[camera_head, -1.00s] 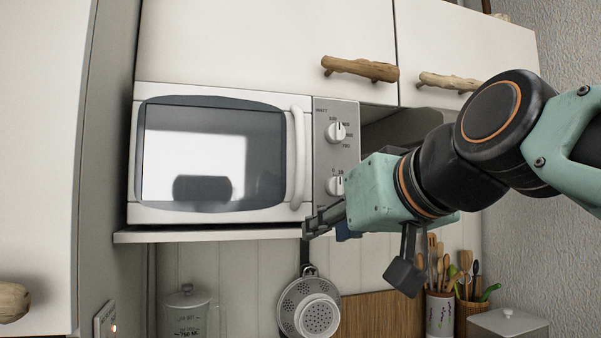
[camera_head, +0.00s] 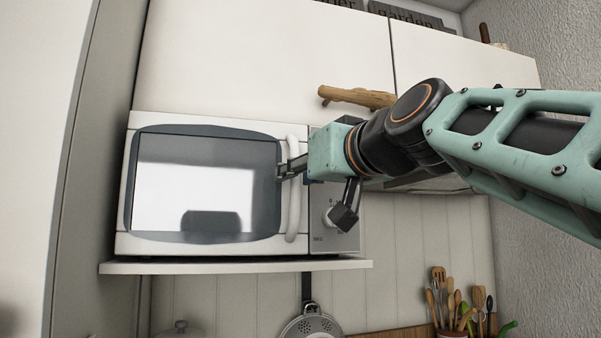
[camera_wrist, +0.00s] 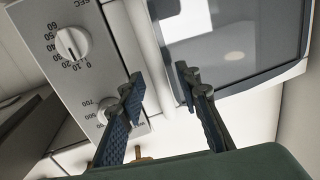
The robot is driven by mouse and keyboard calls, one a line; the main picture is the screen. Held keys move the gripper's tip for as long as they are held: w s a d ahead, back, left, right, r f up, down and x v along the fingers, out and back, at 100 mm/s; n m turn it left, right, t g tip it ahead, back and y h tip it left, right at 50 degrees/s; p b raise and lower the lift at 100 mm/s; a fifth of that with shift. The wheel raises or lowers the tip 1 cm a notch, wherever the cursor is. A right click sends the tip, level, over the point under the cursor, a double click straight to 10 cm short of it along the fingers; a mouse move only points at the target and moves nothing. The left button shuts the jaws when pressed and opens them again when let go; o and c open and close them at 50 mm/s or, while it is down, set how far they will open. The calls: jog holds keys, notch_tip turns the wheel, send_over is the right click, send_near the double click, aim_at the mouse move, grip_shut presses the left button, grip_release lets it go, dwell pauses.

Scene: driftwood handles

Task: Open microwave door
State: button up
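The white microwave (camera_head: 122,215) stands on a shelf, its door (camera_head: 210,185) closed, with a dark-framed window. The curved white vertical handle (camera_head: 293,225) runs along the door's right edge. My gripper (camera_head: 284,170) is at the handle's middle, reaching in from the right and hiding part of it. In the wrist view my gripper (camera_wrist: 159,80) has its two fingers apart, with the white handle (camera_wrist: 152,50) between and beyond them. I cannot tell whether either finger touches it. The control panel (camera_wrist: 85,45) with its dials is left of the fingers in that view.
The shelf (camera_head: 235,267) runs under the microwave. A cabinet with a driftwood handle (camera_head: 355,97) hangs above. A tall cabinet side (camera_head: 75,180) stands close to the left. A colander (camera_head: 311,328) hangs below, and utensils (camera_head: 455,300) stand at lower right.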

jog(key=shift+x, duration=0.8)
jog(key=shift+c, duration=0.7)
grip_shut()
